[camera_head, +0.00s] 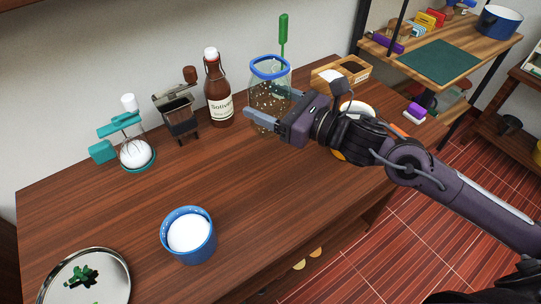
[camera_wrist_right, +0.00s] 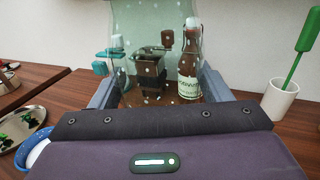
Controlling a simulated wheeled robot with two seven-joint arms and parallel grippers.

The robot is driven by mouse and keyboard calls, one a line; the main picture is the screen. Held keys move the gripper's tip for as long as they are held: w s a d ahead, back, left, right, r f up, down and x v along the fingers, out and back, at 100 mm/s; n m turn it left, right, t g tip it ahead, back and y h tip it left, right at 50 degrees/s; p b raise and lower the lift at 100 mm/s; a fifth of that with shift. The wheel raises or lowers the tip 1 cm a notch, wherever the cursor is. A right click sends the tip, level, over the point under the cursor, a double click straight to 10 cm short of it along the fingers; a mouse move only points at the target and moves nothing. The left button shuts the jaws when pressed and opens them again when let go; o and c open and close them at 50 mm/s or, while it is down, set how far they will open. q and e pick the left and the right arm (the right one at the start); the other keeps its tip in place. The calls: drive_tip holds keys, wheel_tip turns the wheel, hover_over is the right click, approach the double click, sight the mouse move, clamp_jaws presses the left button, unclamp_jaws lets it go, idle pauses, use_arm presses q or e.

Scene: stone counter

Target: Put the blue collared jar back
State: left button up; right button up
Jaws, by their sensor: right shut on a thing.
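The blue collared jar (camera_head: 270,68) is clear speckled glass with a blue ring round its top. It stands upright near the back of the wooden counter, right of the brown bottle. My right gripper (camera_head: 272,106) is shut on its body, one finger on each side. In the right wrist view the jar's see-through wall (camera_wrist_right: 150,40) fills the space between the fingers (camera_wrist_right: 158,88). The gripper hides part of the jar's lower body, and I cannot tell whether its base touches the counter. My left gripper is in neither view.
The brown bottle (camera_head: 218,92) and a dark grinder (camera_head: 178,115) stand left of the jar. A white cup (camera_wrist_right: 280,100) holds a green-handled tool close by. A wooden box (camera_head: 341,72) is to the right. A blue bowl (camera_head: 188,236) stands in front. The middle counter is clear.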

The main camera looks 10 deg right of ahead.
wheel_tip(320, 180, down, 14)
drive_tip(key=shift+f+p, duration=0.25)
drive_tip(key=shift+p, duration=0.05)
drive_tip(key=shift+f, duration=0.1)
drive_tip(key=shift+f, duration=0.25)
drive_tip(key=o, duration=1.4)
drive_tip(key=shift+c, duration=0.2)
drive_tip(key=shift+r, duration=0.1)
